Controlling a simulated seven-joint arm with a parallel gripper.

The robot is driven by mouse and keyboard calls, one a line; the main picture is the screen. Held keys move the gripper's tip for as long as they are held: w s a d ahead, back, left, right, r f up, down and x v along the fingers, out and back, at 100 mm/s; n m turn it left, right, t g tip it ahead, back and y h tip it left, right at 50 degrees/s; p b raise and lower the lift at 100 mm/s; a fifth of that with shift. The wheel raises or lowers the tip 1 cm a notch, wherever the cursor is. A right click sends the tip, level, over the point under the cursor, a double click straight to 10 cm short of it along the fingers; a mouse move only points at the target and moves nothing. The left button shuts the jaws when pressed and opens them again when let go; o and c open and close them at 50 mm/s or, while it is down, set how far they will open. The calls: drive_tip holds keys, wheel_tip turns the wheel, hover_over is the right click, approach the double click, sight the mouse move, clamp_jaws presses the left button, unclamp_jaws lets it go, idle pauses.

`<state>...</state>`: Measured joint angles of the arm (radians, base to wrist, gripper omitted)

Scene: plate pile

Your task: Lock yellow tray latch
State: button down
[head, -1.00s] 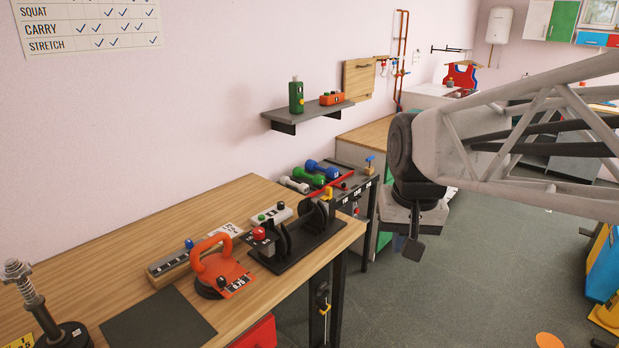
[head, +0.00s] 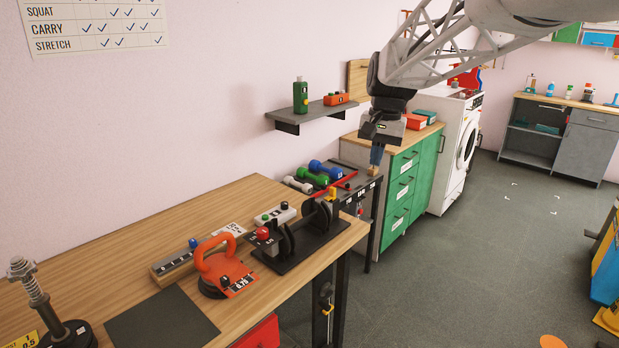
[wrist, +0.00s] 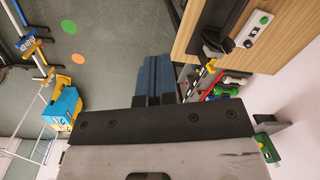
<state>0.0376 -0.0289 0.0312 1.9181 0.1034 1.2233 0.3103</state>
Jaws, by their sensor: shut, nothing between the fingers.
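A small yellow part (head: 332,194), which looks like the tray latch, stands at the near end of the red-edged dumbbell tray (head: 334,187), just past the table's far right corner. It also shows in the wrist view as a small yellow piece (wrist: 211,66). Whether it is locked is too small to tell. My gripper (head: 377,158) hangs pointing down, up and to the right of the yellow part, in front of the green drawers as seen in the head view. In the wrist view its blue fingers (wrist: 154,78) are together, with nothing between them.
Blue, green and white dumbbells (head: 312,176) lie on the tray. A black stand (head: 305,245), an orange suction handle (head: 215,262) and a switch box (head: 275,214) occupy the wooden table (head: 130,245). A shelf (head: 310,113) projects from the wall.

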drive_tip(key=w+d+f+m+g, duration=0.1)
drive_tip(key=w+f, duration=0.1)
drive_tip(key=w, duration=0.9)
drive_tip(key=w+f+m+g, duration=0.1)
drive_tip(key=w+f, duration=0.1)
drive_tip(key=w, duration=0.9)
drive_tip(key=w+d+f+m+y, duration=0.1)
drive_tip(key=w+f, duration=0.4)
drive_tip(key=w, duration=0.4)
drive_tip(key=w+f+m+g+y, duration=0.1)
drive_tip(key=w+f, duration=0.5)
drive_tip(key=w, duration=0.3)
drive_tip(key=shift+d+m, duration=0.3)
drive_tip(key=shift+d, duration=0.05)
drive_tip(key=shift+f, duration=0.15)
approach(335, 195)
wheel_tip(335, 195, down, 4)
drive_tip(key=w+d, duration=0.2)
drive_tip(key=w, duration=0.1)
drive_tip(key=shift+s+a+f, duration=0.2)
drive_tip(key=shift+s+a, duration=0.55)
drive_tip(key=shift+s, duration=0.1)
drive_tip(key=shift+s+a+f, duration=0.25)
drive_tip(key=shift+s+a, duration=0.5)
drive_tip(key=shift+s, duration=0.1)
